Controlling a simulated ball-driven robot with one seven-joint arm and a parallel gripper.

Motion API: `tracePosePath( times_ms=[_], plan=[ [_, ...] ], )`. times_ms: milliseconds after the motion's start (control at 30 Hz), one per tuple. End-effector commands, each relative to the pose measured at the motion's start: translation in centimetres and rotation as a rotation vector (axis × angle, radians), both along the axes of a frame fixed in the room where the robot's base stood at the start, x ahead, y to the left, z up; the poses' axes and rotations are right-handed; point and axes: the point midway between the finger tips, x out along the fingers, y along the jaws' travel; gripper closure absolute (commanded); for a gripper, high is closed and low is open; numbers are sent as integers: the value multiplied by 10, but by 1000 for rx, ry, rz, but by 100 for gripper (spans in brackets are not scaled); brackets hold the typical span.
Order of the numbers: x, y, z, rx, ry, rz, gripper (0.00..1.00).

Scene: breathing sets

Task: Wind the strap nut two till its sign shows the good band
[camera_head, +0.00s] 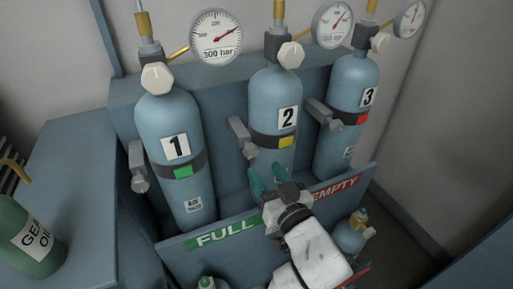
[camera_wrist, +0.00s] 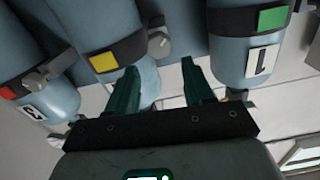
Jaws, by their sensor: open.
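Cylinder 2 (camera_head: 276,100) stands upright in the middle of the rack, with a black strap around it. Its strap sign (camera_head: 287,142) is yellow, and it shows yellow in the wrist view too (camera_wrist: 103,62). Strap nut two (camera_head: 250,151) sits at the left end of that strap on a grey bracket. In the wrist view the nut (camera_wrist: 159,45) is a pale knob just beyond the fingertips, between cylinders 2 and 1. My gripper (camera_head: 267,177) is open and empty, its green fingers (camera_wrist: 159,70) pointing toward the nut, apparently not touching it.
Cylinder 1 (camera_head: 175,115) has a green sign, cylinder 3 (camera_head: 346,90) a red one. Each has its own strap nut. A low front panel (camera_head: 180,250) marked FULL and EMPTY lies under my arm. A gear oil bottle (camera_head: 28,235) stands at left.

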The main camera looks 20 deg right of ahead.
Motion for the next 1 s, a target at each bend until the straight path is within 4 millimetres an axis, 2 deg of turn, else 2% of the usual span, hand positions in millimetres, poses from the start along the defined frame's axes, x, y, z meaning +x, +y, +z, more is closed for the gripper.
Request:
tracePosePath(
  times_ms=[300,500,700,933,1000],
  plan=[
    [58,0,3,0,0,-2,48],
    [84,-1,1,-1,2,-2,48],
    [93,-1,1,0,1,-2,48],
    [94,-1,0,0,1,-2,48],
    [94,-1,0,0,2,-2,53]
  ],
)
